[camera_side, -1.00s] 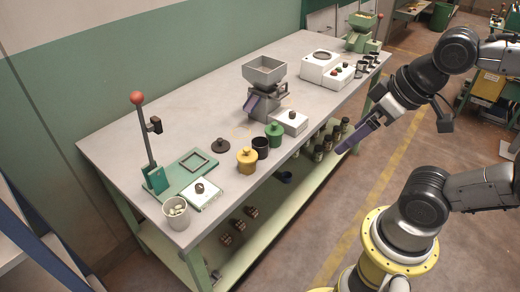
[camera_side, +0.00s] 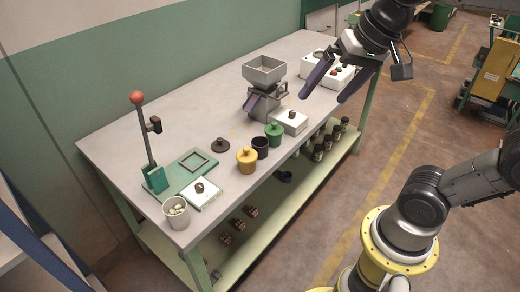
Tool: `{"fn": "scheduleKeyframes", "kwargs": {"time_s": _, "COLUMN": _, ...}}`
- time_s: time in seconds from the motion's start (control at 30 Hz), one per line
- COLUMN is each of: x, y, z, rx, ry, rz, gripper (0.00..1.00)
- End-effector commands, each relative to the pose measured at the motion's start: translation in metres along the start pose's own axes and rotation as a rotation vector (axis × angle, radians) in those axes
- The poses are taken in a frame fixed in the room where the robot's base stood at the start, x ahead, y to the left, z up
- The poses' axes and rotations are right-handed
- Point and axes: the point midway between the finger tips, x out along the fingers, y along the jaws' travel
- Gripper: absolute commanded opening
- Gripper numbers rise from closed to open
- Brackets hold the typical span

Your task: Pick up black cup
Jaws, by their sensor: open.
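The black cup (camera_side: 260,147) stands upright on the table between a yellow lidded jar (camera_side: 247,160) and a green lidded jar (camera_side: 274,134). Its dark open top faces up. My gripper (camera_side: 322,94) is open and empty. Its two purple fingers point down and to the left, above the table's right part. In the picture it is up and to the right of the cup, clear of it.
A grey hopper (camera_side: 264,77) and a white box (camera_side: 290,121) stand behind the jars. A dark lid (camera_side: 220,146) lies left of the cup. A press with a red knob (camera_side: 137,98) and a white cup of nuts (camera_side: 176,212) stand at the left end. A white control unit (camera_side: 325,70) is partly behind my gripper.

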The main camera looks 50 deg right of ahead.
Motion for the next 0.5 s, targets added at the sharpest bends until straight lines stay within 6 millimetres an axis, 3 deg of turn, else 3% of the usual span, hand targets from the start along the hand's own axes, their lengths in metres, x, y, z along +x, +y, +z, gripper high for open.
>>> {"fn": "scheduleKeyframes", "kwargs": {"time_s": 0.27, "x": 0.046, "y": -0.037, "z": -0.087, "rx": 0.384, "ry": -0.11, "rz": 0.092, "gripper": 1.0}}
{"fn": "scheduleKeyframes", "kwargs": {"time_s": 0.5, "x": 0.128, "y": -0.039, "z": -0.148, "rx": 0.639, "ry": -0.205, "rz": 0.204, "gripper": 1.0}}
